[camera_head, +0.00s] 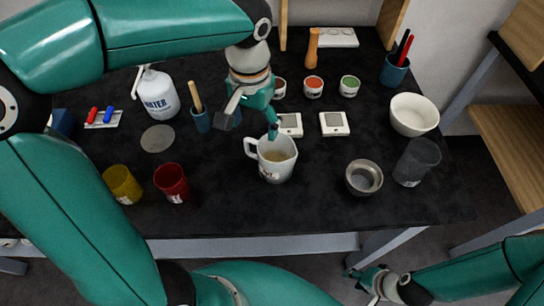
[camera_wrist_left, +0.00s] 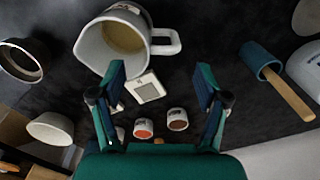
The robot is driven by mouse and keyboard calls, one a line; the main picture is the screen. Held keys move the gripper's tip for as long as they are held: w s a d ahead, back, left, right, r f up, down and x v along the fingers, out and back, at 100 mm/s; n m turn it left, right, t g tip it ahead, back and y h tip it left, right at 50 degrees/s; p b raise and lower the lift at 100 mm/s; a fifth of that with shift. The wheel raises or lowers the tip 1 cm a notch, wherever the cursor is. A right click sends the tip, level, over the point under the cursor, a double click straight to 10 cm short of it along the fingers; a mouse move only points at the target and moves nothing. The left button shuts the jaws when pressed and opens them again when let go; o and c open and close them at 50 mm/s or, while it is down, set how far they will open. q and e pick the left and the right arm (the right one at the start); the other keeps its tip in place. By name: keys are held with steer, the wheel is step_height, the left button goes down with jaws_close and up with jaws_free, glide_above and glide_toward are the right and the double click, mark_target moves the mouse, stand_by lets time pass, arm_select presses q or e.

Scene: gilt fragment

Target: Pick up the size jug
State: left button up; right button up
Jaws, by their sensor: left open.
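The size jug, a white jug (camera_head: 277,160) with a tan liquid inside, stands upright on the dark table. Its handle points left in the head view. My left gripper (camera_head: 252,120) is open and empty, just behind and above the jug's handle side. In the left wrist view, the jug (camera_wrist_left: 112,45) is at the top, with its handle to the right. The open fingers of my left gripper (camera_wrist_left: 160,85) show below it, apart from it. My right gripper (camera_head: 372,284) is low, in front of the table's front edge; its jaws are too small to judge.
Red (camera_head: 171,182) and yellow (camera_head: 122,184) cups stand left. A WATER bottle (camera_head: 158,94), small paint pots (camera_head: 313,87) and a white bowl (camera_head: 414,115) are further back. Table around the jug's front is clear.

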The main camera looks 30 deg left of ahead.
mark_target(253, 142)
arm_select(q)
steer(key=shift+s+a+f, duration=0.15)
steer(key=shift+f, duration=1.55)
steer(key=shift+s+a+f, duration=0.1)
steer(key=shift+f, duration=1.6)
steer(key=shift+c, duration=0.2)
steer(key=c, duration=1.3)
jaws_close()
steer(key=shift+r, duration=0.3)
